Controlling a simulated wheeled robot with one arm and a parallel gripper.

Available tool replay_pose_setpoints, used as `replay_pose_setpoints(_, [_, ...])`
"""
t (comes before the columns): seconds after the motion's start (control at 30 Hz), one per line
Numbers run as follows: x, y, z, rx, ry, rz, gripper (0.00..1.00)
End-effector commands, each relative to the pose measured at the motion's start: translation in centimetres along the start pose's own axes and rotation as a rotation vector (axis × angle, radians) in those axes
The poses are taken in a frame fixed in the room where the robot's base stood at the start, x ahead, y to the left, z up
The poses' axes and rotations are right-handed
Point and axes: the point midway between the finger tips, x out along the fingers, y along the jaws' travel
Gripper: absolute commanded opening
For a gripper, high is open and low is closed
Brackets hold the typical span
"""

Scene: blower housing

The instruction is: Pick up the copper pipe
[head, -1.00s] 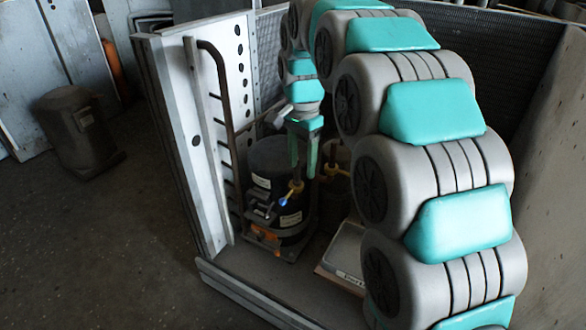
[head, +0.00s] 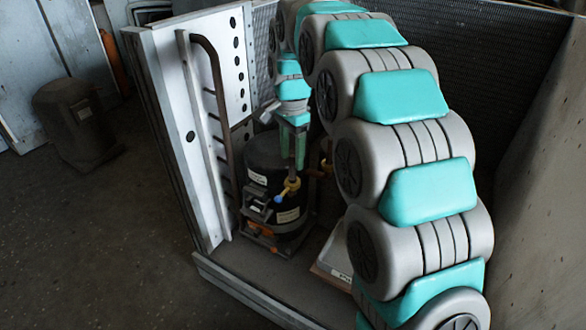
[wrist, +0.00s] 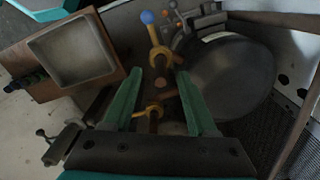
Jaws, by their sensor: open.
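A thin brown copper pipe (head: 292,162) stands upright beside the black compressor (head: 272,170), above a yellow fitting (head: 290,186) with a blue knob. My gripper (head: 293,150) points down over it with its green fingers open. In the head view the pipe shows between the fingers. In the wrist view a round copper end (wrist: 162,83) lies between the fingertips of my gripper (wrist: 158,75), apart from both. The yellow fitting with the blue knob (wrist: 148,17) is just beyond. Contact with the pipe cannot be seen.
A bent dark pipe (head: 213,75) runs along the white panel (head: 165,80) at the left. An open tray (wrist: 75,52) sits at the wrist view's upper left. A second yellow fitting (wrist: 152,109) is close below the fingers. The housing's front rim (head: 235,288) is low.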

Motion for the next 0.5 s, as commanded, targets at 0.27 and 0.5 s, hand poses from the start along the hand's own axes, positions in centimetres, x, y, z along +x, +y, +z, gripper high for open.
replay_pose_setpoints(0.27, [2.6,0.0,-0.1,-0.001,-0.002,0.002,0.58])
replay_pose_setpoints(0.5, [5.1,-0.1,-0.2,0.0,-0.001,-0.002,0.58])
